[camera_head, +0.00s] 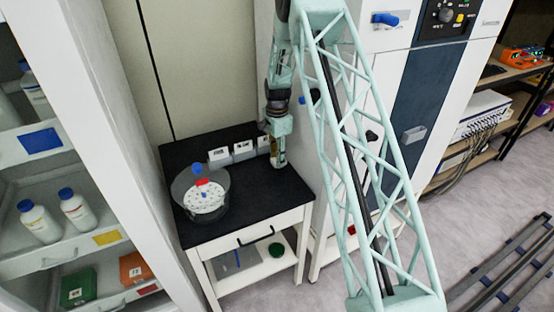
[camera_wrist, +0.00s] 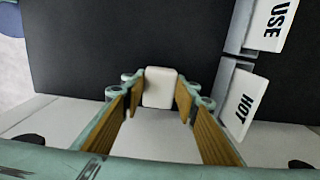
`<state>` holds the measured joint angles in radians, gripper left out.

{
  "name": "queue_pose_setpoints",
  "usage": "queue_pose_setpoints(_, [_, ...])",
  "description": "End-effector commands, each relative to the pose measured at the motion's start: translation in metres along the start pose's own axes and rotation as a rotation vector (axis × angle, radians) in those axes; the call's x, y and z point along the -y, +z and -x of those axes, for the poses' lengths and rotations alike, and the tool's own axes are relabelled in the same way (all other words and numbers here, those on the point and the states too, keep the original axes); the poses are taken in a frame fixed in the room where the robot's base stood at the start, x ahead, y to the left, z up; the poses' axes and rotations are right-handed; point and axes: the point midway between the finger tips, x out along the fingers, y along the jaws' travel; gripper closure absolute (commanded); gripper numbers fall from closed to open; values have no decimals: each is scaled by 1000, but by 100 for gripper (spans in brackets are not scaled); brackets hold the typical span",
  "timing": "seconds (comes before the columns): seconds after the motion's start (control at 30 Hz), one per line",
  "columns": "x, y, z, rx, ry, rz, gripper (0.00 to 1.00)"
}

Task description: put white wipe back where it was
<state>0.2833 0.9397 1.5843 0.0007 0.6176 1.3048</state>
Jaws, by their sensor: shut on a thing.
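The white wipe (camera_wrist: 159,86) is a small pale block with rounded corners between the fingertips of my gripper (camera_wrist: 158,98) in the wrist view. The two tan-padded fingers are shut on it from both sides. In the head view my gripper (camera_head: 279,158) points down over the right back part of the black-topped table (camera_head: 255,192). The wipe is too small to make out there. I cannot tell whether it touches the tabletop.
Labelled white cards stand along the table's back edge, including a HOT card (camera_wrist: 243,105) and a USE card (camera_wrist: 274,20) close to the right of my gripper. A clear round vessel (camera_head: 203,196) stands at the table's left. The front right tabletop is clear. A tall white machine (camera_head: 385,60) stands right.

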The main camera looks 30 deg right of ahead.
Motion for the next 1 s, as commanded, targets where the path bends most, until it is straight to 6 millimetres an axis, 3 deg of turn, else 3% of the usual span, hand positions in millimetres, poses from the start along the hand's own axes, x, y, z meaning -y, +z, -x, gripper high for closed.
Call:
queue_pose_setpoints(0.13, [0, 0, -4, 0, 0, 0, 82])
queue_pose_setpoints(0.17, [0, 0, -3, 0, 0, 0, 70])
queue_pose_setpoints(0.3, [0, 0, -2, 0, 0, 0, 59])
queue_pose_setpoints(0.77, [0, 0, 1, 0, 0, 0, 59])
queue_pose_setpoints(1.0, [0, 0, 20, 0, -1, 0, 59])
